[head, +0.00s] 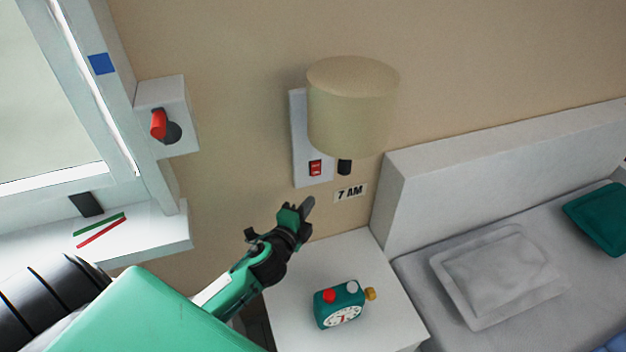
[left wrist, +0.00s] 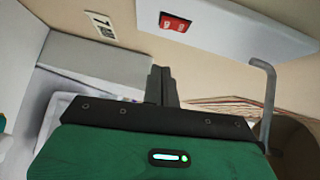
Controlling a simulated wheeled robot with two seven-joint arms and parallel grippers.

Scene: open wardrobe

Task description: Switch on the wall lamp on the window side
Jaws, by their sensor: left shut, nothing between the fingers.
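The wall lamp (head: 352,108) has a beige drum shade and a white back plate (head: 299,150) on the wall, to the right of the window. A red rocker switch (head: 315,168) sits low on the plate; it also shows in the left wrist view (left wrist: 175,22). The lamp's shade looks unlit. My left gripper (head: 307,205) is shut and empty, below the switch and apart from it in the head view. In the left wrist view its closed fingers (left wrist: 161,85) point toward the wall, below the switch. My right gripper is not in view.
A white bedside table (head: 380,290) carries a green alarm clock (head: 340,304). A "7 AM" label (head: 350,192) is on the wall. A bed with a grey pillow (head: 497,272) stands right. A white box with a red knob (head: 158,125) is beside the window. A grey hooked rod (left wrist: 268,95) shows near my left gripper.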

